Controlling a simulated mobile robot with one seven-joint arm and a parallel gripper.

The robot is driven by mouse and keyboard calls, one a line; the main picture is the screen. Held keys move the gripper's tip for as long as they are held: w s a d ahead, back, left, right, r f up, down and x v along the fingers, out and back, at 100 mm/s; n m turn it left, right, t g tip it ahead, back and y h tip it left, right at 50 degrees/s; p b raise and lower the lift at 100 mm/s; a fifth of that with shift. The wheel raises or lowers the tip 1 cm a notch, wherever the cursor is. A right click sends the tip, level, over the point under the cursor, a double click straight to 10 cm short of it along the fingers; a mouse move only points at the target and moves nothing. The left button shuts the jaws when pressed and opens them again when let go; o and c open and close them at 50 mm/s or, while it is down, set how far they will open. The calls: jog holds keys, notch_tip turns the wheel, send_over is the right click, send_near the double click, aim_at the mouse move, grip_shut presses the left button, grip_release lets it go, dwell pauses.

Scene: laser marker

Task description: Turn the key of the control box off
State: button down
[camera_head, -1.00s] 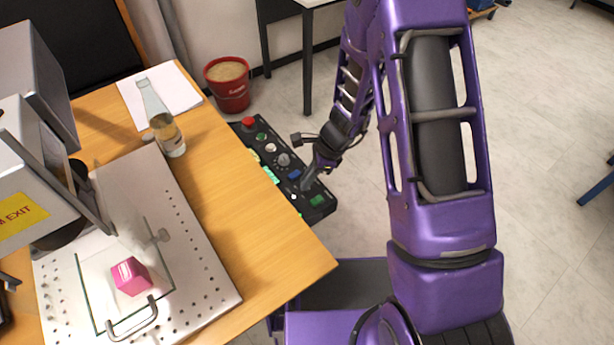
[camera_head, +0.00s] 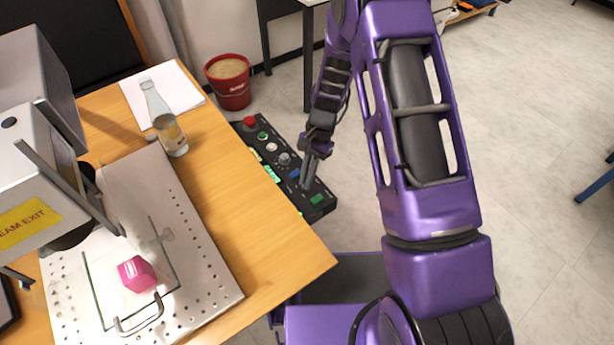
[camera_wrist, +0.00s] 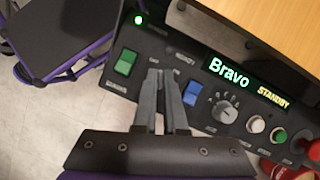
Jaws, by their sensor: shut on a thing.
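The black control box (camera_head: 326,200) sits beside the right edge of the wooden table. In the wrist view its panel (camera_wrist: 205,77) shows a green switch (camera_wrist: 126,62), a blue switch (camera_wrist: 192,93), a grey knob (camera_wrist: 224,110), several round buttons and a lit display (camera_wrist: 229,72) reading "Bravo", with "STANDBY" beside it. My gripper (camera_head: 307,184) is over the near end of the panel. In the wrist view my gripper (camera_wrist: 162,76) has its fingers nearly together between the green and blue switches. It is shut on the key, which the fingertips hide.
The wooden table (camera_head: 225,190) carries a bottle (camera_head: 170,135), paper (camera_head: 185,92), a perforated metal plate (camera_head: 205,240) with a pink block (camera_head: 136,273), and a grey machine (camera_head: 40,150). A red bucket (camera_head: 230,88) stands on the floor behind. Open floor lies to the right.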

jog(key=n+h, duration=0.1)
jog(key=n, duration=0.3)
jog(key=shift+a+n+g+h, duration=0.1)
jog(key=shift+n+g+h, duration=0.2)
jog(key=shift+h, duration=0.1)
dwell(0.4)
jog(key=c, duration=1)
grip_release()
jog(key=p+v, duration=0.1)
jog(key=v, duration=1.6)
jog(key=shift+w+r+p, duration=0.1)
jog(key=shift+r+p, duration=0.15)
jog(key=shift+p, duration=0.05)
